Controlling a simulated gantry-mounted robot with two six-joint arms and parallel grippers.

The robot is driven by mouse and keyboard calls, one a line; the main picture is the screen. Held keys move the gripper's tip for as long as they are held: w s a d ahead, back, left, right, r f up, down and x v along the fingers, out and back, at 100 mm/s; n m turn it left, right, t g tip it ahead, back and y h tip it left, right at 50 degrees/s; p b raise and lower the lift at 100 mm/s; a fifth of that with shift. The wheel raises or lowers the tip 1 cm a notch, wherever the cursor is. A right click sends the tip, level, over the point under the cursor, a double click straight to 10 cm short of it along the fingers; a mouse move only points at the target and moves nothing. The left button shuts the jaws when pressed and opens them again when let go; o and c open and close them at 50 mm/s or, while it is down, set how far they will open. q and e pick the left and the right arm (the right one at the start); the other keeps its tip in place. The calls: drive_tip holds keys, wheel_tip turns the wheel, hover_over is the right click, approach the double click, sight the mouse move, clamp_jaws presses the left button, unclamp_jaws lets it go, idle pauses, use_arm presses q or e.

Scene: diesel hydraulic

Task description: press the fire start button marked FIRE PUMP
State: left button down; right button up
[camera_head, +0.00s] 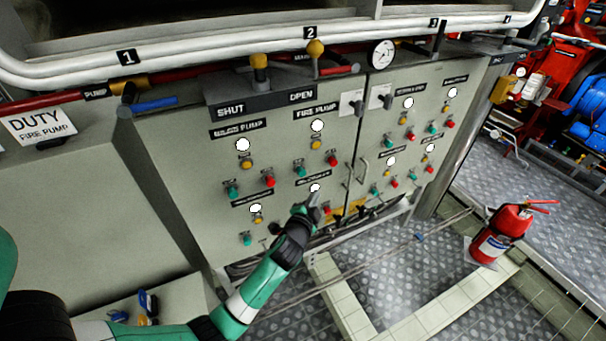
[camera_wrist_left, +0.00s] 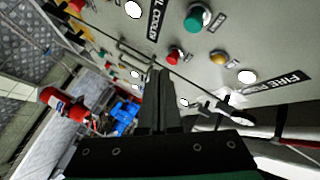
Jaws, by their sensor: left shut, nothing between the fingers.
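The FIRE PUMP label (camera_head: 316,112) is on the grey panel. Below it are a white lamp (camera_head: 317,126), a yellow button (camera_head: 316,145), a green button (camera_head: 300,171) and a red button (camera_head: 333,160). In the left wrist view, part of the label (camera_wrist_left: 283,86), the green button (camera_wrist_left: 198,18) and the red button (camera_wrist_left: 173,55) show. My left gripper (camera_head: 312,202) is shut and empty in front of the panel, below the green button in the head view. It partly hides the controls under the FIRE PUMP group. Contact with the panel cannot be told. My right gripper is out of view.
Similar lamps and buttons sit left under another pump label (camera_head: 238,129) and on the right cabinet door (camera_head: 450,90). A red fire extinguisher (camera_head: 503,230) stands on the floor at right.

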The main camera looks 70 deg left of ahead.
use_arm(q)
drive_tip(key=a, duration=0.6)
drive_tip(key=shift+a, duration=0.35)
drive_tip(key=shift+s, duration=0.1)
idle(1.5)
drive_tip(key=shift+a+p, duration=0.3)
drive_tip(key=shift+a, duration=0.1)
drive_tip(key=shift+a, duration=0.5)
idle(0.6)
drive_tip(key=shift+d, duration=0.9)
drive_tip(key=shift+d, duration=0.15)
drive_tip(key=d, duration=0.4)
drive_tip(key=shift+d, duration=0.4)
